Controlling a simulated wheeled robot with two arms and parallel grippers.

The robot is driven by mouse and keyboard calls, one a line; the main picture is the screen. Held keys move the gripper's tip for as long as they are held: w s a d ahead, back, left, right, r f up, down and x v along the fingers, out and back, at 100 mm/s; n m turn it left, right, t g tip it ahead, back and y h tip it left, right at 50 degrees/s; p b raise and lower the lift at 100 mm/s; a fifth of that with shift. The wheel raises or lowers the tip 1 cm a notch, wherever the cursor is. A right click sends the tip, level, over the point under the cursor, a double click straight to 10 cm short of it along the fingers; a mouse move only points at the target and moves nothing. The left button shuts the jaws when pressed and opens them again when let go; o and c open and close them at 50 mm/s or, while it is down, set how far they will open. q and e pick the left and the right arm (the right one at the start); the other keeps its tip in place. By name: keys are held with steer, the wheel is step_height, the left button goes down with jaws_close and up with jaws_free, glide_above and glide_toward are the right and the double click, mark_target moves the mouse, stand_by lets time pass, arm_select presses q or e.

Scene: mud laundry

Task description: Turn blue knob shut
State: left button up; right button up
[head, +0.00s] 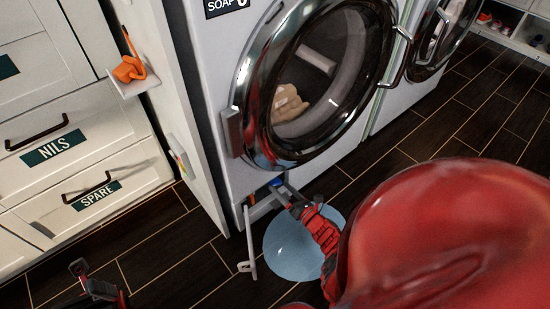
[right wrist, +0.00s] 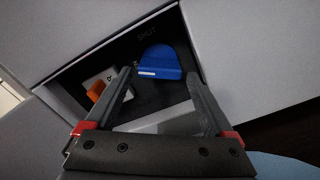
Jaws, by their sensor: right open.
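The blue knob (right wrist: 161,62) sits inside a dark recess low on the front of the washer. A white line marks its lower edge, and the word SHUT shows faintly on the recess wall above it. In the head view the blue knob (head: 277,183) is a small patch beyond my right gripper (head: 284,193). In the right wrist view my right gripper (right wrist: 163,85) is open, with its fingertips at the recess opening and the knob beyond and between them. Contact cannot be told. My left gripper (head: 90,278) is at the bottom left, away from the washer; its jaw state is unclear.
The open hatch door (head: 249,240) hangs beside the recess. An orange piece (right wrist: 96,91) on a white block is left of the knob. A pale blue disc (head: 290,250) lies on the floor below. The washer's round door (head: 240,80) is above; drawers stand left.

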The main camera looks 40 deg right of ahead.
mark_target(277, 185)
steer(key=w+b, duration=0.1)
steer(key=w, duration=0.3)
steer(key=shift+a+b, duration=0.15)
steer(key=shift+b, duration=0.25)
steer(key=shift+w, duration=0.15)
arm_select(q)
steer(key=s+a+r+m+t+y, duration=0.1)
steer(key=s+a+r+m+y, duration=0.1)
steer(key=m+y, duration=0.7)
steer(key=s+a+r+m+t+y, duration=0.1)
steer(key=s+r+m+y, duration=0.3)
steer(key=m+y, duration=0.4)
steer(key=s+a+y, duration=0.1)
steer(key=y, duration=0.6)
steer(key=shift+s+a+r+m, duration=0.15)
steer(key=shift+s+a+m, duration=0.1)
steer(key=shift+m, duration=0.15)
